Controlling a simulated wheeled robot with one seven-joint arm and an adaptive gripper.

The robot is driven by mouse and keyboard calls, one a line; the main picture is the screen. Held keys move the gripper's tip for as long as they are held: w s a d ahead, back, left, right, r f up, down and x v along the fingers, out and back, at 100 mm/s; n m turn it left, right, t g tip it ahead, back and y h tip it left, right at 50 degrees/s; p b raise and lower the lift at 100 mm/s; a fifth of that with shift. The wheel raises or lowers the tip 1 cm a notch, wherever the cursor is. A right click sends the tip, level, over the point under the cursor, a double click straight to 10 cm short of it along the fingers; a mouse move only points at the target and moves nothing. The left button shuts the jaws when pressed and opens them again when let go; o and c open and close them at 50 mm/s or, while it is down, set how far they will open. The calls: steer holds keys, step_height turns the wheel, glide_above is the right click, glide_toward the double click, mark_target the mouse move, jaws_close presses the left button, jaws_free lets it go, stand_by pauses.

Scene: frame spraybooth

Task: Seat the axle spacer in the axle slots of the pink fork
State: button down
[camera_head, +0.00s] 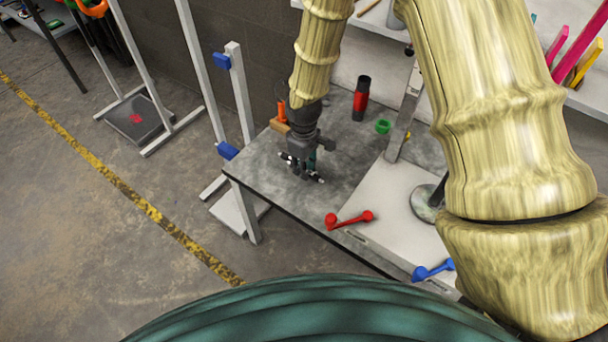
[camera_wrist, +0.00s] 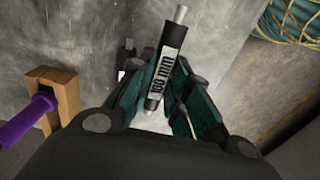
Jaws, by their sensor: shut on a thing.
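The axle spacer (camera_wrist: 167,65) is a black rod with silver ends and a white "100 mm" label, between my fingers in the wrist view. My gripper (camera_wrist: 168,108) is shut on it, and one silver end sticks out past the fingers. In the head view my gripper (camera_head: 303,172) is low over the grey bench top, with the dark spacer (camera_head: 316,178) across its fingers. Whether the spacer touches the bench cannot be told. Two pink bars (camera_head: 580,40) at the upper right may belong to the pink fork; no axle slots can be made out.
A red double-knobbed handle (camera_head: 350,218) and a blue one (camera_head: 433,270) lie along the bench front. A red-black bottle (camera_head: 361,98), green ring (camera_head: 383,126) and wooden block (camera_head: 280,126) stand behind. A grey post (camera_head: 405,115) rises to the right. Bare bench (camera_head: 260,170) lies left.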

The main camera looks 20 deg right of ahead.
mark_target(304, 182)
steer(key=shift+f, duration=2.1)
steer(key=shift+f, duration=0.1)
steer(key=c, duration=1.6)
jaws_free()
steer(key=shift+c, duration=0.2)
